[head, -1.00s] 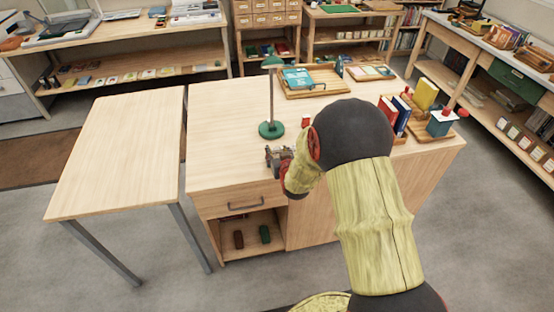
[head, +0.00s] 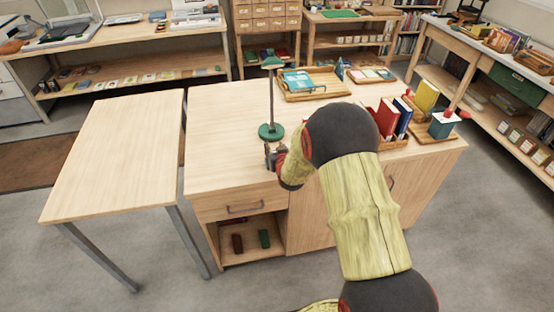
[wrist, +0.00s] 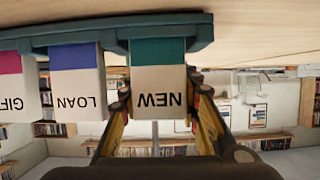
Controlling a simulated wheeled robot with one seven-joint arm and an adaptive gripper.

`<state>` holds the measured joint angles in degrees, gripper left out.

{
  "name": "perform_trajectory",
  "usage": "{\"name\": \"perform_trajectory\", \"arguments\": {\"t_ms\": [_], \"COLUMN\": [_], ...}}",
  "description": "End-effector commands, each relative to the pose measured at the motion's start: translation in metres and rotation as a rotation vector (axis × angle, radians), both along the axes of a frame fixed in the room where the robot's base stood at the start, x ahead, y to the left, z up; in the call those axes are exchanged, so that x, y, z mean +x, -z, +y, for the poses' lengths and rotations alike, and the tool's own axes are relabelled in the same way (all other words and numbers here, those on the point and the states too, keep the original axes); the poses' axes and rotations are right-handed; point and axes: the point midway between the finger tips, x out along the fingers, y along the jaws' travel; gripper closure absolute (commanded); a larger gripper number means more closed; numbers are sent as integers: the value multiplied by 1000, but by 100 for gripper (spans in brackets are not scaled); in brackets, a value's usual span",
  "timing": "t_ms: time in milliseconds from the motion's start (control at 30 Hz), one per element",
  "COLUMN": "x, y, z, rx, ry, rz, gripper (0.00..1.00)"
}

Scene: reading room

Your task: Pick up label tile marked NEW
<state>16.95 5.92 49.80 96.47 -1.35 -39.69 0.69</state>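The label tile marked NEW (wrist: 158,95) is cream with a green band and appears upside down in the wrist view. It stands in a teal holder (wrist: 105,33), at the right end of a row with the tiles marked LOAN (wrist: 75,95) and GIFT (wrist: 12,92). My gripper (wrist: 160,106) has a finger on each side of the NEW tile. The fingers look apart, with thin gaps at the tile's edges; firm contact is not visible. In the head view my gripper (head: 271,156) is low over the cabinet's front edge, and I cannot make out the tiles there.
A green lamp (head: 270,131) stands on the cabinet top (head: 222,150) just behind my gripper. A wooden tray (head: 315,93) lies farther back. Books (head: 388,118) stand in a holder at the right. The side table (head: 115,150) at left is bare.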

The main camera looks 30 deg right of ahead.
Motion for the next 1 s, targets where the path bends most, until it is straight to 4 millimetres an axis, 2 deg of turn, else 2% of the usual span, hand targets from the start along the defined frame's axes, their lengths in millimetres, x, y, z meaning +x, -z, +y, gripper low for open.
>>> {"name": "perform_trajectory", "arguments": {"t_ms": [467,1000], "x": [0,0], "y": [0,0], "z": [0,0], "rx": [0,0], "ry": [0,0], "rz": [0,0], "gripper": [96,100]}}
